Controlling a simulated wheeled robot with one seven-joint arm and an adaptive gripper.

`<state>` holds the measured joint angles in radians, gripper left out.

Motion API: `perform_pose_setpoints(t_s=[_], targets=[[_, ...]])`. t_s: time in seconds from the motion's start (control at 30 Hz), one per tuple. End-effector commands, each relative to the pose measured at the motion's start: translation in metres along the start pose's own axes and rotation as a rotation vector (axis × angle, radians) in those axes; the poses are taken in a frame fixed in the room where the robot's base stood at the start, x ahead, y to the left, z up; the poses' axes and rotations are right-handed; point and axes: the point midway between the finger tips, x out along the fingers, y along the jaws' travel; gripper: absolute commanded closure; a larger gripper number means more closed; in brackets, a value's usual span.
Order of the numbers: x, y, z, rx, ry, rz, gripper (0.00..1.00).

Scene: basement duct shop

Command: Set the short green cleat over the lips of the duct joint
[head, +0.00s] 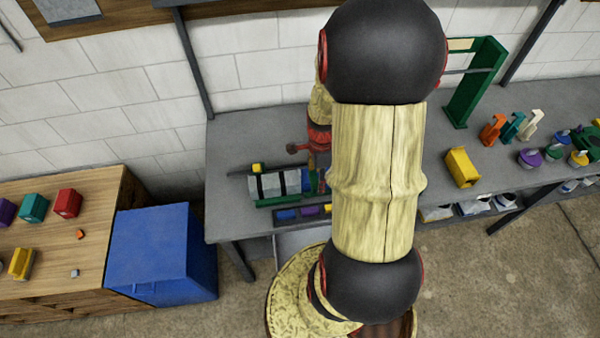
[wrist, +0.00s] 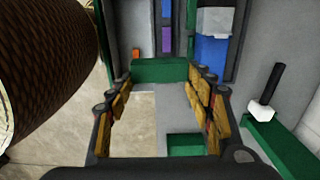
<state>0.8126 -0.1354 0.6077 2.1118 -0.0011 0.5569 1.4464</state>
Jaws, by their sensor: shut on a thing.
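In the wrist view my gripper (wrist: 163,83) has its two fingers on either side of a green block-like piece (wrist: 160,70), which looks like the short green cleat, held across the fingertips. In the head view my arm hides the gripper and the cleat. The duct (head: 265,186), grey with dark bands and a blue part at its right end, lies on the grey bench. Its right end is partly hidden by my arm, and I cannot make out the joint's lips. A blue part with a grey top (wrist: 211,52), likely of the duct, is beyond the right fingertip.
A row of blue, purple and yellow pieces (head: 302,212) lies at the bench front. A green stand (head: 475,85) and yellow block (head: 460,167) are right of my arm. A black-handled tool (wrist: 266,97) is at right in the wrist view. A blue bin (head: 160,250) stands left of the bench.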

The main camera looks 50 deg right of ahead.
Motion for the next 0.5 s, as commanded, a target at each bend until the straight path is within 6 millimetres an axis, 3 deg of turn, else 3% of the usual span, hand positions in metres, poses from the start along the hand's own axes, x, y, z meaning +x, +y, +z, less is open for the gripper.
perform_pose_setpoints(t_s=[0.17, 0.5], targets=[[0.015, -0.024, 0.004, 0.016, 0.0, 0.002, 0.73], [0.055, -0.096, 0.014, 0.015, 0.0, 0.002, 0.73]])
